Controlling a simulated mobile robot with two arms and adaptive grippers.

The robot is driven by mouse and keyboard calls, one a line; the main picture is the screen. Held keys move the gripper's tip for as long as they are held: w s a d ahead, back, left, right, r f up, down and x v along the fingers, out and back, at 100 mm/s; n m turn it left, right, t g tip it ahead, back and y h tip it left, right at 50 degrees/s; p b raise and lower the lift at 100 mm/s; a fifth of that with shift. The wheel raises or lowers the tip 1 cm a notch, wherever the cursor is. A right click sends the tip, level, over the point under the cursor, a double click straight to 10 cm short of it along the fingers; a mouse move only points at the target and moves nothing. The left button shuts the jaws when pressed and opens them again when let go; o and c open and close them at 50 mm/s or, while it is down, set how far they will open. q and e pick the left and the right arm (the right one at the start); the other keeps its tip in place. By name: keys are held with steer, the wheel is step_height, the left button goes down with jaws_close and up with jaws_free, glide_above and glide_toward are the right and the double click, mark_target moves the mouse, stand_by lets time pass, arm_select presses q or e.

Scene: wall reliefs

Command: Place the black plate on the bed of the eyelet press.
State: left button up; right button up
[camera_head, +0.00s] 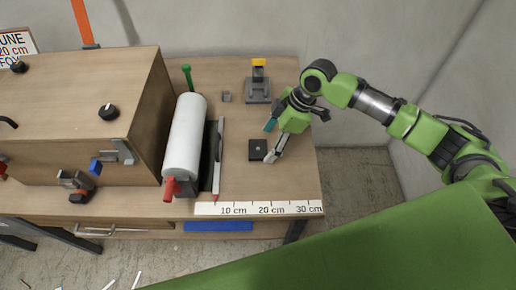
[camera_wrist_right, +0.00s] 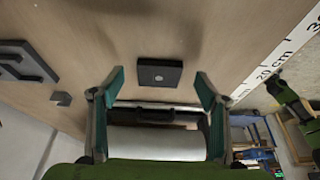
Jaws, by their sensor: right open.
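The black plate (camera_head: 258,150) is a small dark square with a light spot at its centre, lying flat on the wooden bench. It also shows in the right wrist view (camera_wrist_right: 170,74). The eyelet press (camera_head: 258,88) stands at the back of the bench, grey with a yellow top. Part of its grey base shows at the left of the right wrist view (camera_wrist_right: 14,72). My right gripper (camera_head: 270,142) is open and empty at the plate; its fingertips appear on either side of it in the wrist view, with contact unclear. My left gripper is out of view.
A white roll (camera_head: 185,135) with red and green ends lies left of the plate, beside a long grey bar (camera_head: 218,155). A ruler strip (camera_head: 260,208) marks the front edge. Bench between plate and press is mostly clear.

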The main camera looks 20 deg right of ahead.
steer(key=shift+x, duration=1.2)
steer(key=c, duration=1.3)
steer(key=shift+r, duration=0.15)
